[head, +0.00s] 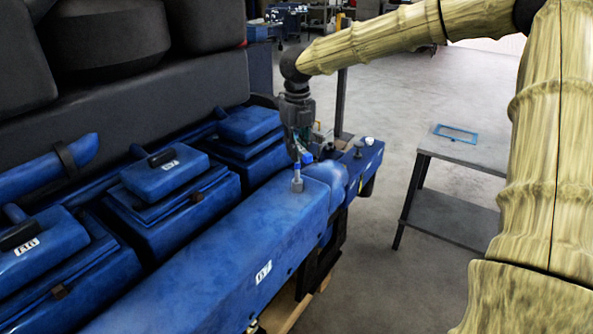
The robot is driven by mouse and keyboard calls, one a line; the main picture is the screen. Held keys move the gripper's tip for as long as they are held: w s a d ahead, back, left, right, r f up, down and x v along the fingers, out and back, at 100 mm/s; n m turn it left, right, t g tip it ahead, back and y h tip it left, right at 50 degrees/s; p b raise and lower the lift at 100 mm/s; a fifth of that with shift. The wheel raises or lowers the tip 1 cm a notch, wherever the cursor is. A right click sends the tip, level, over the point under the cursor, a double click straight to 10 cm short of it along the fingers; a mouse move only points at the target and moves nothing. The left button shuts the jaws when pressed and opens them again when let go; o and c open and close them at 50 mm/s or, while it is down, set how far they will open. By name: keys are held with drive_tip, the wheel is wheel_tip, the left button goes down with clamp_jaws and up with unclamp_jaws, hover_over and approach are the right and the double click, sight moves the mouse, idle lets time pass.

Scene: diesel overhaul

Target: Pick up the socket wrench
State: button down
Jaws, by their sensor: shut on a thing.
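My gripper (301,152) points down over the far end of the long blue engine cover (215,270). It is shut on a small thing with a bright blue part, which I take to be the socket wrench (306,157). The gripper hides most of it, and its full shape is too small to tell. Just below stands a short grey upright piece with a blue top (297,180) on the cover. I cannot tell whether it is part of the wrench or touches it.
Blue valve covers (165,172) with black handles line the engine on the left, below large dark housings (110,35). A grey table (465,150) with a blue-framed flat item (456,134) stands at the right. Open floor (390,110) lies between engine and table.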

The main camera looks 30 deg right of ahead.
drive_tip(key=shift+w, duration=0.15)
drive_tip(key=shift+d+r+b, duration=0.1)
drive_tip(key=shift+r+b, duration=0.15)
drive_tip(key=shift+b, duration=0.05)
wheel_tip(320, 180, up, 3)
drive_tip(key=shift+f+b, duration=0.1)
drive_tip(key=shift+b, duration=1)
drive_tip(key=s+a+r+b, duration=0.1)
drive_tip(key=s+a+b, duration=0.5)
drive_tip(key=s+a, duration=0.4)
drive_tip(key=shift+s+a+r, duration=0.3)
drive_tip(key=shift+s+r, duration=0.05)
drive_tip(key=shift+s, duration=0.85)
drive_tip(key=c, duration=1.9)
unclamp_jaws()
clamp_jaws()
